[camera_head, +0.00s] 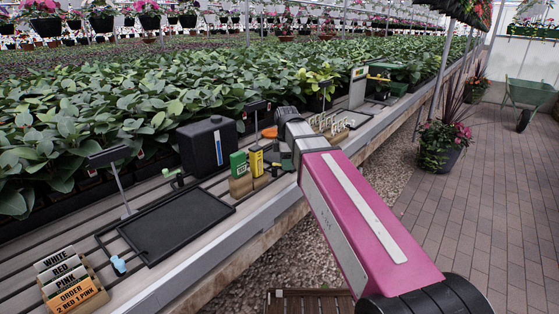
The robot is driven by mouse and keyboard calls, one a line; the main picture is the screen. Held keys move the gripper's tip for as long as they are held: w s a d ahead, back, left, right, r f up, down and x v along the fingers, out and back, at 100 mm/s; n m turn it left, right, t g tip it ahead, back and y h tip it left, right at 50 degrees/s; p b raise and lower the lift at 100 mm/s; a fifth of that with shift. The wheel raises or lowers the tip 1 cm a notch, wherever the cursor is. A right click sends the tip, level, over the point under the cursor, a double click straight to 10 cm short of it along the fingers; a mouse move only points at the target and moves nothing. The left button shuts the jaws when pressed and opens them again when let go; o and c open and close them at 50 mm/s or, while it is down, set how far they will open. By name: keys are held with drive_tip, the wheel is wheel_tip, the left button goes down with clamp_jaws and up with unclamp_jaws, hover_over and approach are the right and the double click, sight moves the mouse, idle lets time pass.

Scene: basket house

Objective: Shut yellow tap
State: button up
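I cannot make out a yellow tap for certain. A yellow upright packet-like piece (256,161) stands in a wooden holder (241,186) on the bench, beside a green one (238,164). My pink arm reaches from the lower right over the bench edge, and its pale wrist is just right of the yellow piece. The fingers of my gripper are hidden or too dark to make out, so its opening does not show. The arm covers part of the bench behind it.
A black tank (208,146) stands on the slatted bench behind a black tray (178,224). A small green fitting (174,179) and a blue one (118,265) sit nearby. Labelled order cards (72,285) are at lower left. Brick paving (480,200) is open at right.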

drive_tip(key=shift+s+d, duration=0.1)
drive_tip(key=shift+s, duration=0.75)
drive_tip(key=shift+w, duration=0.35)
wheel_tip(320, 180, up, 7)
idle(0.4)
